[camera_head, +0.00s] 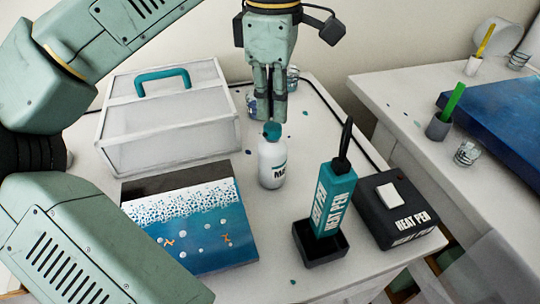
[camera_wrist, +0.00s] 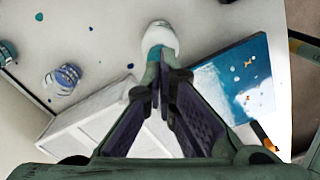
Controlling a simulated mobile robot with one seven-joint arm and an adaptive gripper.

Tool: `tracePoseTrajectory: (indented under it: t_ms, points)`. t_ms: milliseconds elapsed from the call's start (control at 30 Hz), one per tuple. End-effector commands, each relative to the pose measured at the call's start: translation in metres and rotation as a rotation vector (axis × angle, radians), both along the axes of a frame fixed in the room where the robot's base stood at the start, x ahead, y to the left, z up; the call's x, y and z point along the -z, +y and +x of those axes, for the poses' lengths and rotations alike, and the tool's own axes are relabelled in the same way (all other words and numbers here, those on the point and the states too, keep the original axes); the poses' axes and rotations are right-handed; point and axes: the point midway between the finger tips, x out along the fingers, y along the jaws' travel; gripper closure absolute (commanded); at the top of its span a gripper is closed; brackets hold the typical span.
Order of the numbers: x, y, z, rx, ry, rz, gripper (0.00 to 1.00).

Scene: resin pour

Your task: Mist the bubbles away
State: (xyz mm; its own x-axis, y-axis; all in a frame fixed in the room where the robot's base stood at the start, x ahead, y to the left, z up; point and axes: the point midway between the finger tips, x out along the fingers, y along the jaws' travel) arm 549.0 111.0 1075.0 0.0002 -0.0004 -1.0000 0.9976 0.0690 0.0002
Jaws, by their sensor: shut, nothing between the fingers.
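A white bottle (camera_head: 271,165) with a teal cap and a dark, partly readable label stands upright mid-table. It also shows in the wrist view (camera_wrist: 161,37), just beyond my fingertips. My gripper (camera_head: 269,112) points down, shut and empty, close above the cap; whether it touches I cannot tell. My fingers (camera_wrist: 168,92) also show in the wrist view. A blue and white resin panel (camera_head: 200,238) lies left of the bottle, with several pale round spots like bubbles and small orange shapes on it. The panel also shows in the wrist view (camera_wrist: 231,85). My arm covers its lower left.
A teal heat pen (camera_head: 334,200) stands in a black holder (camera_head: 321,248) beside its dark box (camera_head: 393,209). A clear-sided case (camera_head: 165,128) with a teal handle sits at back left. Cups and a blue panel (camera_head: 508,110) are on the right table.

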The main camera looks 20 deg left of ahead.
Motion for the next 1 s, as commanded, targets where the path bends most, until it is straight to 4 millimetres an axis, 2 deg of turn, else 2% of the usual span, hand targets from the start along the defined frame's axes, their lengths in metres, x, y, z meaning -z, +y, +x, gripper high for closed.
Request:
tracePoseTrajectory:
  t_ms: [367,1000]
  points:
    - [0.001,0.000,0.000,0.000,0.000,0.000,1.00]
    - [0.020,0.000,0.000,0.000,0.000,0.000,1.00]
